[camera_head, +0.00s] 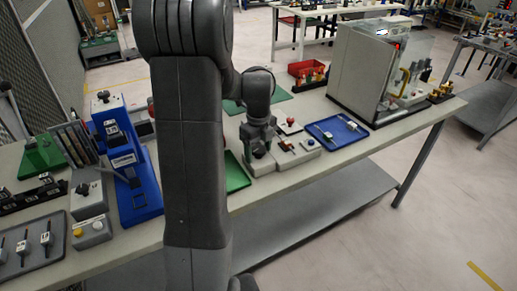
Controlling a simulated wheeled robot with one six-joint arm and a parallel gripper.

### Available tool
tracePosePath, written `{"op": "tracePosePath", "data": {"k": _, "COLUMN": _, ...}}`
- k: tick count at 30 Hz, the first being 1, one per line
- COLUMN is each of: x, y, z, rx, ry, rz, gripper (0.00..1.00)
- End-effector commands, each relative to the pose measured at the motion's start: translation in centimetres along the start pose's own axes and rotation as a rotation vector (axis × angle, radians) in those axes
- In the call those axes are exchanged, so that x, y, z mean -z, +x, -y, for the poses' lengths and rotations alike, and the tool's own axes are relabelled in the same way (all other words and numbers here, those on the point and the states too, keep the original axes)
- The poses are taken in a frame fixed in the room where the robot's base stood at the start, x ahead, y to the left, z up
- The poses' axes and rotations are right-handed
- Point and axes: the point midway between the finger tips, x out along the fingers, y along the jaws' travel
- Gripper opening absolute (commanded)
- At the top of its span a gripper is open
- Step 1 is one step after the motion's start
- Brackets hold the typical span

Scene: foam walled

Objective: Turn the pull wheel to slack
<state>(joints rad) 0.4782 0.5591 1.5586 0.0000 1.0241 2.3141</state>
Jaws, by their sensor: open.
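My gripper (259,151) points down over the left end of a low pale-grey device (305,156) on the workbench. It is open, and its fingertips are close to the device's top. I cannot tell whether they touch it or stand around a part of it. No pull wheel can be made out clearly; my arm and gripper cover part of this area. A small red knob (290,121) stands just behind the device.
A blue tray (340,131) lies right of the device, before a grey-and-clear cabinet (378,65). A green tray (236,176) lies left of my gripper. A blue stand (124,155) and grey button boxes (91,231) stand at left. My arm hides the bench's middle.

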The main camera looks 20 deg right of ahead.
Motion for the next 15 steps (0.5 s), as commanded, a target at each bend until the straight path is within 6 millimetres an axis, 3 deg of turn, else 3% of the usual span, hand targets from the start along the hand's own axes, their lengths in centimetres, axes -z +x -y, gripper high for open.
{"op": "tracePosePath", "data": {"k": 4, "x": -0.01, "y": -0.02, "z": 0.0, "rx": 0.0, "ry": 0.0, "rz": 0.0, "gripper": 0.6}}
{"op": "tracePosePath", "data": {"k": 10, "x": -0.02, "y": -0.05, "z": 0.01, "rx": 0.0, "ry": 0.0, "rz": 0.0, "gripper": 0.21}}
{"op": "tracePosePath", "data": {"k": 15, "x": -0.02, "y": -0.06, "z": 0.01, "rx": 0.0, "ry": -0.004, "rz": 0.0, "gripper": 0.2}}
